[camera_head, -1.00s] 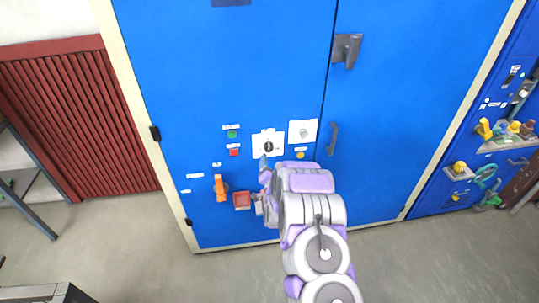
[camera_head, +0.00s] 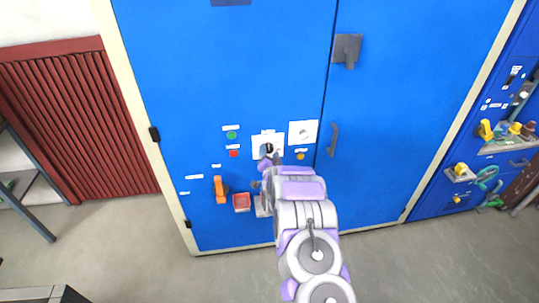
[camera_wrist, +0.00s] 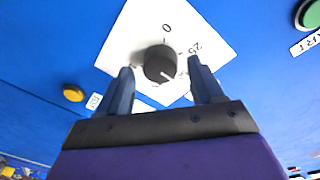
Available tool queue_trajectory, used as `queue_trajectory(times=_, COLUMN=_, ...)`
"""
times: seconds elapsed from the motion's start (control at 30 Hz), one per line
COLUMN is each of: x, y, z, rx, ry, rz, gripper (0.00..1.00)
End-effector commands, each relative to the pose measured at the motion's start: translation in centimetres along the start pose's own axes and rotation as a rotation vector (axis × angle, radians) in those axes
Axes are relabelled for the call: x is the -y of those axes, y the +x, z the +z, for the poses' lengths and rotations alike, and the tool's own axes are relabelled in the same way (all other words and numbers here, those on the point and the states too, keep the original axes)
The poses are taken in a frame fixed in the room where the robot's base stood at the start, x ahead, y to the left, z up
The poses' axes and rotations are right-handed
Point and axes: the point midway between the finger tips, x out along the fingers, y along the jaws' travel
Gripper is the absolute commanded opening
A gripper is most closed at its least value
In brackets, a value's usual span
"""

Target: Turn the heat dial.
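The heat dial (camera_wrist: 160,64) is a round dark knob with a white pointer line, on a white plate (camera_wrist: 125,40) marked "0" and "25". In the wrist view it sits ahead of my gripper (camera_wrist: 163,80), between and just beyond the two dark fingers. The fingers are apart and I see no clear contact with the knob. In the head view the plate (camera_head: 257,139) is on the blue cabinet door, and my gripper (camera_head: 267,155) partly covers it and the dial.
A second white plate (camera_head: 303,132) is right of the dial. A green button (camera_head: 231,134) and red button (camera_head: 234,153) are to its left. An orange handle (camera_head: 220,190) and red box (camera_head: 242,201) are lower left. A grey door handle (camera_head: 334,140) is further right.

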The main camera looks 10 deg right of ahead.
Motion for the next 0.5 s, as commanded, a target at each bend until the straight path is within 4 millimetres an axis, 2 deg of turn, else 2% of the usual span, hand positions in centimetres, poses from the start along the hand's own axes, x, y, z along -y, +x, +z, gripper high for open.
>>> queue_trajectory(times=0.07, x=-0.01, y=0.0, z=0.0, rx=0.0, ry=0.0, rz=0.0, gripper=0.58)
queue_trajectory(times=0.5, x=-0.08, y=-0.02, z=0.03, rx=0.001, ry=0.0, rz=0.001, gripper=0.16)
